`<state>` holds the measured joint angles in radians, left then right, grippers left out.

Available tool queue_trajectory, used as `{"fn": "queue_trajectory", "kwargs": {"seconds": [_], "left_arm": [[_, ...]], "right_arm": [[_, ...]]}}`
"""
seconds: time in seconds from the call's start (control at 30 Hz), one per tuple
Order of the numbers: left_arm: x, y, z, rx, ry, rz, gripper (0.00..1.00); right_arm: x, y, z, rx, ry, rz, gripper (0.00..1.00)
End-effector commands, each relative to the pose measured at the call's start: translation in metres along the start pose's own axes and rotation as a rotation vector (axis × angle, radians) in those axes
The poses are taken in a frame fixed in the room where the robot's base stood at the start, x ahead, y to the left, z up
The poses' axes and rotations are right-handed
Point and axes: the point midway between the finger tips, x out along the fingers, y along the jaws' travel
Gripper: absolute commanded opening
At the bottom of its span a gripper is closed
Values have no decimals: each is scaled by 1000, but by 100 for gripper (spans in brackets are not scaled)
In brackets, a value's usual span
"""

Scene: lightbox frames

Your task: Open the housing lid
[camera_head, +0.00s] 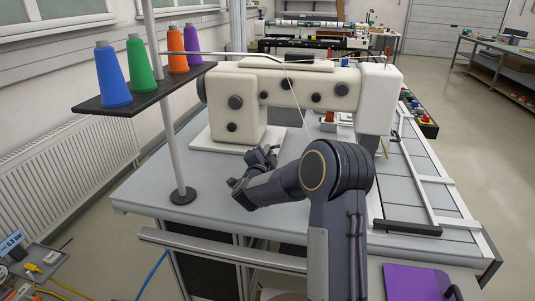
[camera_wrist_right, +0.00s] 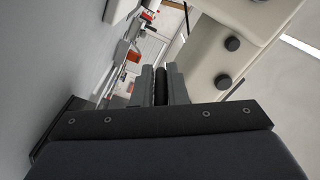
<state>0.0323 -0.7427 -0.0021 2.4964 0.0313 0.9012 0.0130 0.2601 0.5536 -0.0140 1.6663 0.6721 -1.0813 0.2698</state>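A cream sewing machine (camera_head: 300,88) stands on the grey table, with black round knobs on its front. A flat panel (camera_head: 287,65) lies on top of its arm, and a boxy end housing (camera_head: 378,100) is at its right. I cannot tell which part is the housing lid; no part stands visibly open. My right gripper (camera_head: 261,157) is in front of the machine's left base, apart from the knobs. In the right wrist view, its fingers (camera_wrist_right: 161,84) stand a little apart with a dark shape between them, which I cannot identify. My left gripper is out of view.
A black shelf (camera_head: 150,95) on a white pole holds blue, green, orange and purple thread cones at the left. A thin thread runs down to the machine. A purple sheet (camera_head: 415,282) lies at the lower right. The grey tabletop (camera_head: 150,190) is clear at the front left.

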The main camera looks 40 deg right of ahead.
Motion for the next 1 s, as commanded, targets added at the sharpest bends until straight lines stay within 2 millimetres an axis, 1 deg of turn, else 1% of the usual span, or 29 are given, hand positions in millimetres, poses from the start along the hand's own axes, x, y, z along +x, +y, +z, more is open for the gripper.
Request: {"fn": "queue_trajectory", "kwargs": {"seconds": [0.23, 0.37, 0.43, 0.53, 0.67, 0.9, 0.93, 1.0], "left_arm": [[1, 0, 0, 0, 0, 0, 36], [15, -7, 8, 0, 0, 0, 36], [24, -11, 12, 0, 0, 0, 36], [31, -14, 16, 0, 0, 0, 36], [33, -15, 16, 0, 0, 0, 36], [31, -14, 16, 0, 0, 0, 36], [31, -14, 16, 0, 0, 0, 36], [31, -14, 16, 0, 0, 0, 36]], "right_arm": [[0, -1, 0, 4, 0, -1, 0], [0, -1, -5, 71, 2, -4, 0], [0, -4, -11, 128, 2, -3, 0], [0, -9, -19, 197, 0, -2, 0], [0, -14, -25, 235, -1, -1, 0], [0, -15, -26, 235, -2, 0, 0], [0, -15, -26, 235, -2, -1, 15], [0, -15, -26, 235, -1, 0, 24]]}}
